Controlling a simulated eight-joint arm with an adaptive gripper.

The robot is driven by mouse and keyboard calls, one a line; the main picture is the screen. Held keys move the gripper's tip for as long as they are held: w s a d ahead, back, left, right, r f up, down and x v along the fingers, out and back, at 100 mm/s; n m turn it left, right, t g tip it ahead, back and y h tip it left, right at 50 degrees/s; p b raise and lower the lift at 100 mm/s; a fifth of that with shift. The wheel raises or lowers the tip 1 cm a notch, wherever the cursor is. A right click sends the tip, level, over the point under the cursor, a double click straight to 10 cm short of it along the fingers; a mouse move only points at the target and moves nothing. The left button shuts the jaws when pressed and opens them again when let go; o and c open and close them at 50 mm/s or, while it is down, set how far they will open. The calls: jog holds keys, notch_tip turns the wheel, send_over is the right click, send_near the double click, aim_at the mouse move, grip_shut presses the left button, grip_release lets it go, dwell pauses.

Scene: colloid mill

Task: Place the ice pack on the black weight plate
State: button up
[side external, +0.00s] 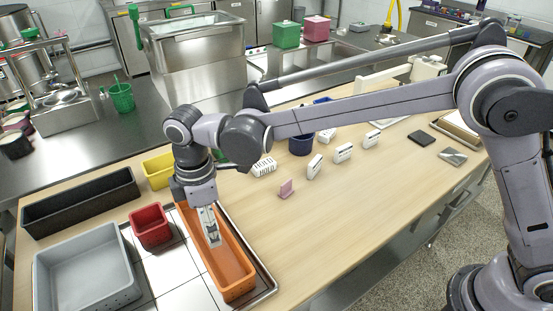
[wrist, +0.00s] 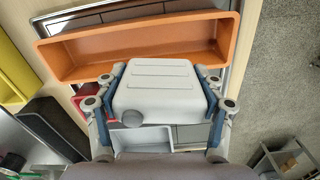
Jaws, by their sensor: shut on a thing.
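My gripper (side external: 208,214) points down over the orange bin (side external: 240,276) in the side external view. It is shut on the ice pack (wrist: 155,92), a pale grey, flat block with a round cap, which sits between the two fingers in the wrist view. In the side external view the ice pack (side external: 212,236) is small and partly covered by the fingers. I cannot tell whether it touches the bin. A flat black piece (side external: 421,138) lies far right on the table; I cannot tell whether it is the black weight plate.
Close to my gripper are a red bin (side external: 151,227), a yellow bin (side external: 158,170), a grey bin (side external: 85,274) and a long black bin (side external: 80,202). Several white blocks and a pink block (side external: 286,188) stand mid-table. The table's front middle is clear.

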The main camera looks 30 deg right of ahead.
jog(key=w+d+m, duration=0.2)
jog(key=w+d, duration=0.3)
jog(key=d, duration=0.6)
jog(key=w+d+m, duration=0.2)
jog(key=w+d, duration=0.3)
jog(key=d, duration=0.6)
jog(key=w+d+m, duration=0.2)
jog(key=w+d, duration=0.2)
jog(key=d, duration=0.7)
jog(key=s+d+r+m, duration=0.15)
jog(key=d+m, duration=0.25)
jog(key=d, duration=1.9)
jog(key=s+d+m, duration=0.3)
jog(key=s+d, duration=0.8)
jog(key=d, duration=0.4)
jog(key=s+d+m, duration=0.3)
jog(key=s+d, duration=0.7)
jog(key=d, duration=0.4)
send_over(422, 137)
notch_tip(422, 137, down, 7)
jog(key=shift+d+r, duration=0.1)
jog(key=shift+d, duration=0.05)
jog(key=shift+f, duration=2.1)
